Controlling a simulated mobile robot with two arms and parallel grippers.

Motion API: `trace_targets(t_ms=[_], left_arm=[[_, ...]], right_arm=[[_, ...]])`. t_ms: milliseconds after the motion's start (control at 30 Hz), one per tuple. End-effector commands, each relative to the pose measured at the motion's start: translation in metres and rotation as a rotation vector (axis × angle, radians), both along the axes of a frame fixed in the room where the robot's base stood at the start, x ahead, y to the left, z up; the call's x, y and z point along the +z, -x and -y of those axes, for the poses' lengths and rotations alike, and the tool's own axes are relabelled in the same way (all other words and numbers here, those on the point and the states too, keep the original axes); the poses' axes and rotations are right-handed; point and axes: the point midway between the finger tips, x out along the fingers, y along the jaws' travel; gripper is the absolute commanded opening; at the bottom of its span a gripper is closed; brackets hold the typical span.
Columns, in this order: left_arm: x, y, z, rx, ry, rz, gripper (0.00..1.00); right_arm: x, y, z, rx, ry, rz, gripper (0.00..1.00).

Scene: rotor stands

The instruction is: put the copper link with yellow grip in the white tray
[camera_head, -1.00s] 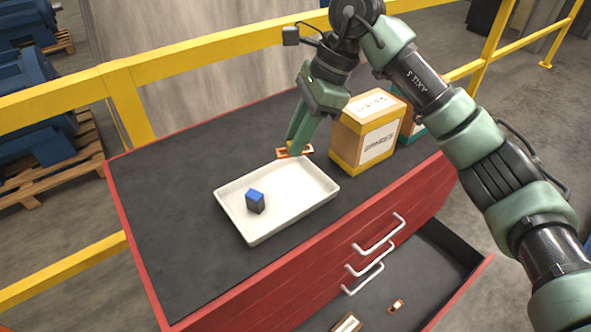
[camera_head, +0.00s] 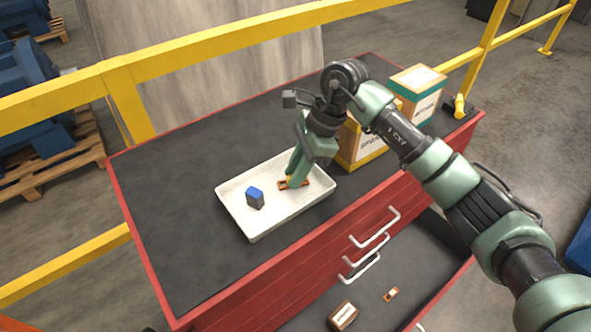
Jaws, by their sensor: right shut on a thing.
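The copper link with yellow grip (camera_head: 284,185) is between the fingertips of my right gripper (camera_head: 293,180). The gripper is shut on it and points down over the right half of the white tray (camera_head: 239,226). The link is low over the tray floor; I cannot tell whether it touches. The fingers hide part of it. My left gripper is not in view.
A dark block with a blue top (camera_head: 255,198) stands in the tray's left half. A yellow-edged box (camera_head: 366,150) and a teal-edged box (camera_head: 418,92) stand behind my right arm. The open drawer below holds a brown box (camera_head: 342,316) and a small orange piece (camera_head: 391,294). The left worktop is clear.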

Motion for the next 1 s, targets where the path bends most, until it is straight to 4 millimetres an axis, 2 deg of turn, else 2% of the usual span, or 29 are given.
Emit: trace_targets(t_ms=[67,100,167,200,567,633,767,1000], left_arm=[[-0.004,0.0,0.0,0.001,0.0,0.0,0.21],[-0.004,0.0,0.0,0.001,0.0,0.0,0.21],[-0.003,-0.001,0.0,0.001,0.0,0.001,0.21],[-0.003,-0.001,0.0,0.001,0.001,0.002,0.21],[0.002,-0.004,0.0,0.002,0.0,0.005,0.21],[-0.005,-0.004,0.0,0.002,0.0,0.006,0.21],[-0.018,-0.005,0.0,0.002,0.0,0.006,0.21],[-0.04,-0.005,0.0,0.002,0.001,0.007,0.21]], right_arm=[[-0.003,0.0,0.0,0.0,0.001,0.001,0.0],[-0.003,0.0,0.0,0.0,0.001,0.0,0.24],[-0.002,0.0,0.0,0.0,0.001,0.0,0.4],[-0.002,0.0,0.0,0.0,0.001,0.0,0.43],[0.002,0.0,0.0,0.0,0.0,0.0,0.43],[0.005,-0.002,0.003,-0.002,-0.001,0.004,0.43],[0.025,-0.005,0.012,-0.003,-0.001,0.007,0.43],[0.074,-0.009,0.032,-0.003,0.0,0.004,0.43]])
